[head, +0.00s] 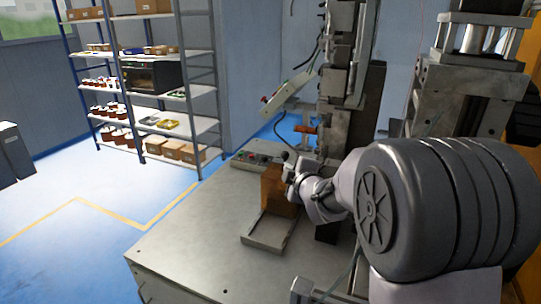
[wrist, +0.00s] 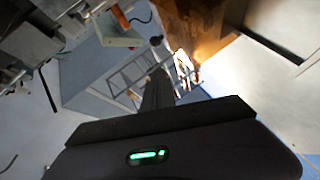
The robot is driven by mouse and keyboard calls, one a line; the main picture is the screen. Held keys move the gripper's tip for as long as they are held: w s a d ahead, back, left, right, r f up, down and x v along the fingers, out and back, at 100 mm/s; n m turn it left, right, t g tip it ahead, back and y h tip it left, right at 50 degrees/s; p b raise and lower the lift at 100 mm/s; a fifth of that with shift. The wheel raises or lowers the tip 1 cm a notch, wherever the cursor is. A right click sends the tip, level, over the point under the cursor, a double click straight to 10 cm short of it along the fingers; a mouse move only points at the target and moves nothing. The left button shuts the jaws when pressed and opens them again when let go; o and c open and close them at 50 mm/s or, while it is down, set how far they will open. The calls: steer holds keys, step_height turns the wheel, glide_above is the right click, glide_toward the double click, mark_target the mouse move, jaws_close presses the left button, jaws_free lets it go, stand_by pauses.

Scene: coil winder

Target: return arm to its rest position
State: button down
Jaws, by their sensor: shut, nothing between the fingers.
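My arm reaches in from the right in the head view, over the grey machine table (head: 190,240). My gripper (head: 288,166) is at its far end, small and partly hidden by the wrist. It is close to an amber-brown block (head: 277,190) on the table; whether they touch I cannot tell. In the wrist view my gripper (wrist: 158,85) shows as a dark narrow finger pair, shut with nothing held, above a body with a green light. A brown surface (wrist: 205,20) fills the top right there.
The winding machine (head: 345,110) stands upright beside my arm, close to it. A control box with buttons (head: 252,158) sits at the table's back edge. A flat metal bracket (head: 268,235) lies before the block. Shelves (head: 150,80) stand at the back left; the floor there is open.

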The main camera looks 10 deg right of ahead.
steer(key=s+a+f+m+g+b, duration=0.1)
steer(key=s+m, duration=0.5)
steer(key=s, duration=0.7)
steer(key=s+a+f+m+g+y+b, duration=0.1)
steer(key=s+a+f+m+g, duration=0.2)
steer(key=s, duration=1)
steer(key=s+a+f+m+g+y+b, duration=0.1)
steer(key=s+a+m+g, duration=0.4)
steer(key=s, duration=0.9)
steer(key=a+m, duration=0.2)
steer(key=m, duration=0.2)
steer(key=shift+f+b, duration=0.4)
